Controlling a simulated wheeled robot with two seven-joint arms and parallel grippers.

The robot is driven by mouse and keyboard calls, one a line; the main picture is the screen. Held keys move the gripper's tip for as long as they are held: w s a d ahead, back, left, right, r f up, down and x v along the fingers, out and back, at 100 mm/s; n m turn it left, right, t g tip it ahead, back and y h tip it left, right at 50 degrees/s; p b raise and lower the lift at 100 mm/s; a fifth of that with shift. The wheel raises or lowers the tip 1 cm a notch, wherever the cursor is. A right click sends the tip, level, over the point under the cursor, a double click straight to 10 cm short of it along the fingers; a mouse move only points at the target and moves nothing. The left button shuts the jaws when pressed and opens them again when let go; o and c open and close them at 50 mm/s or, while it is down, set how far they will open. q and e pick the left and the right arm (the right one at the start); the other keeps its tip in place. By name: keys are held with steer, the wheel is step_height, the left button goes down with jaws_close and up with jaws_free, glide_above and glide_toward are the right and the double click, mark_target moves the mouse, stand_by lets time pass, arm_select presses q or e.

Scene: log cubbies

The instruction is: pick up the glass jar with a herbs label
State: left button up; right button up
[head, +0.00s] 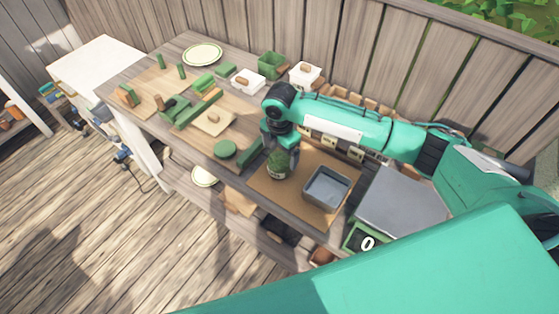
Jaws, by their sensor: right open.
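The glass jar (277,167) with green contents stands upright on a brown board on the wooden table. A pale label shows low on its side, too small to read. My right gripper (283,150) is directly above the jar, with its fingers open at the jar's upper part. Whether the fingers touch the glass cannot be told. The far finger is partly hidden by the jar and arm. My left gripper is not in view.
A grey bin (327,188) stands close to the jar's right on the board (309,215). A scale (401,197) is farther right. Green blocks, a white box (248,81) and a plate (202,54) lie to the left and back. A plank wall runs behind.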

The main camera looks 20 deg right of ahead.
step_height(320, 180, down, 3)
steer(key=shift+s+a+f+p, duration=0.15)
steer(key=shift+f+p, duration=0.05)
steer(key=shift+p, duration=0.6)
steer(key=shift+f, duration=0.5)
steer(key=c, duration=1.1)
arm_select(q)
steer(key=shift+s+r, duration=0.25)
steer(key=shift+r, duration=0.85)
arm_select(e)
steer(key=shift+c, duration=0.2)
steer(key=shift+r, duration=0.75)
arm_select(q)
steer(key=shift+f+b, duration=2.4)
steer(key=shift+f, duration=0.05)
arm_select(e)
step_height(320, 180, up, 19)
steer(key=shift+f, duration=0.2)
